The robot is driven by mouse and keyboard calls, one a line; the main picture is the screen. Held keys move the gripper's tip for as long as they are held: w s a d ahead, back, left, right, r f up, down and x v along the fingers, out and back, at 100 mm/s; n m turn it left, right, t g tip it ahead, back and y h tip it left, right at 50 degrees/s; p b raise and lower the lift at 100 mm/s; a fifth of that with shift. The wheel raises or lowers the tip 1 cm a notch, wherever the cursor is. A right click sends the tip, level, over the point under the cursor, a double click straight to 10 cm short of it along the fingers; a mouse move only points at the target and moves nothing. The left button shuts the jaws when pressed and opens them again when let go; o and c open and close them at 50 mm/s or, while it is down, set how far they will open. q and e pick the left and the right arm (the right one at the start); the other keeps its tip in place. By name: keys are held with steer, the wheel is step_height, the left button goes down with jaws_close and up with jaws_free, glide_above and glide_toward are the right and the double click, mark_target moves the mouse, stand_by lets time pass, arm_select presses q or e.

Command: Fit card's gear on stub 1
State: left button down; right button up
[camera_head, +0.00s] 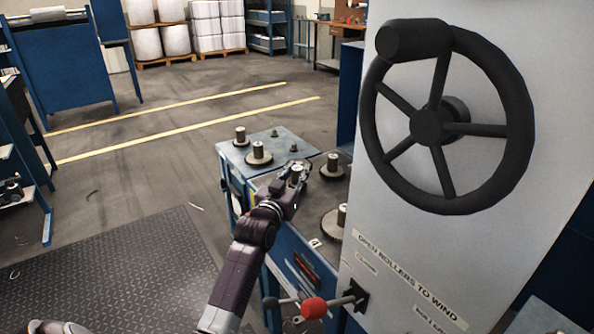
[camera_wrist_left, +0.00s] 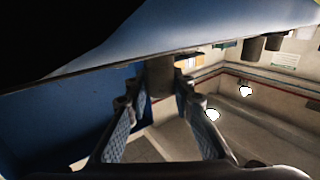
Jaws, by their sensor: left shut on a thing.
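My left gripper (camera_head: 297,178) is over the blue workbench (camera_head: 302,150) and is shut on a grey cylindrical hub, seemingly a gear's. The hub (camera_wrist_left: 160,78) stands between the two fingers in the left wrist view; the gear's rim and what is under it are hard to make out. Other hubbed gears are a back left gear (camera_head: 240,140), a gear in front of it (camera_head: 258,156), a gear right of my gripper (camera_head: 332,168) and a larger gear (camera_head: 333,228) nearer me. Two small bare stubs show, one at the back (camera_head: 274,133) and one nearer (camera_head: 293,147). My right gripper is not in view.
A grey machine panel (camera_head: 440,240) with a black handwheel (camera_head: 440,125) stands close on the right. A red-knobbed lever (camera_head: 314,307) sticks out below. A small white card (camera_head: 315,243) is by the bench's front edge. Open floor (camera_head: 150,165) lies left.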

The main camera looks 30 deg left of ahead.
arm_select(q)
steer(key=c, duration=1.6)
jaws_free()
steer(key=shift+f, duration=0.1)
steer(key=v, duration=1.2)
steer(key=shift+s, duration=0.1)
